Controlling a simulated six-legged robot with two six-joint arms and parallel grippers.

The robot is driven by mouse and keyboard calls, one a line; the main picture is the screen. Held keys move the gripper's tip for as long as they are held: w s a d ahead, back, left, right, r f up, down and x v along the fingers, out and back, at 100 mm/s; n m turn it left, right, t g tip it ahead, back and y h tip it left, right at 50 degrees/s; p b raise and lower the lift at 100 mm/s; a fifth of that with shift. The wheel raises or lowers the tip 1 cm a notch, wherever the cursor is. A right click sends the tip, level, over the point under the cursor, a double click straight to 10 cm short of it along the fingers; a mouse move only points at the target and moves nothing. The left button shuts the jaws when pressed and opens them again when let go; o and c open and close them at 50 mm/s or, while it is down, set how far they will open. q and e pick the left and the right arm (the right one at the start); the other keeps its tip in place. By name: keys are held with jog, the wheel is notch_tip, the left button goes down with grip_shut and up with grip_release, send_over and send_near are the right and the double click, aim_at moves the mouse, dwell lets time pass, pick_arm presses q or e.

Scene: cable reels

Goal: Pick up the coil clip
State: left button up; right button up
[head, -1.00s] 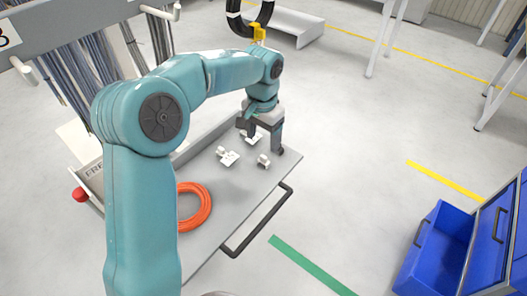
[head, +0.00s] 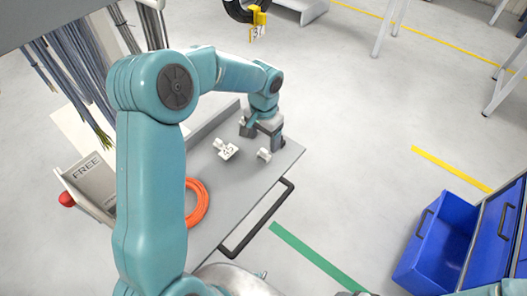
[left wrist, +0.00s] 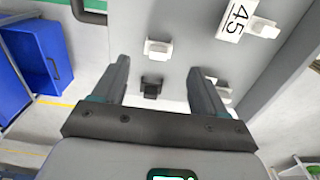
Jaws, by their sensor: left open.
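My left gripper (head: 262,138) hangs over the far end of the grey cart top, jaws open and empty. In the left wrist view its fingers (left wrist: 160,70) spread around a small black clip (left wrist: 151,88) on a white base, seen between them. A small white clip (left wrist: 158,48) lies just beyond the fingertips; a white clip also shows in the head view (head: 264,154). Another white clip (left wrist: 263,28) sits by a white tag marked 45 (left wrist: 238,20). More white pieces are partly hidden behind one finger. I cannot tell which is the coil clip. My right gripper is not seen.
An orange cable coil (head: 197,203) lies on the cart top (head: 225,190), partly behind my left arm. A black handle (head: 262,222) runs along the cart's edge. Blue drawers (head: 436,245) stand at right. The floor between is open.

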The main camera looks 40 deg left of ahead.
aim_at(264, 150)
pick_arm(q)
jog(key=shift+d+f, duration=0.2)
jog(key=shift+f, duration=0.35)
notch_tip(264, 150, down, 5)
jog(key=shift+p, duration=0.55)
jog(key=shift+s, duration=0.1)
jog(key=c, duration=1.1)
jog(key=shift+r, duration=0.15)
notch_tip(264, 150, up, 20)
jog(key=shift+f, duration=0.1)
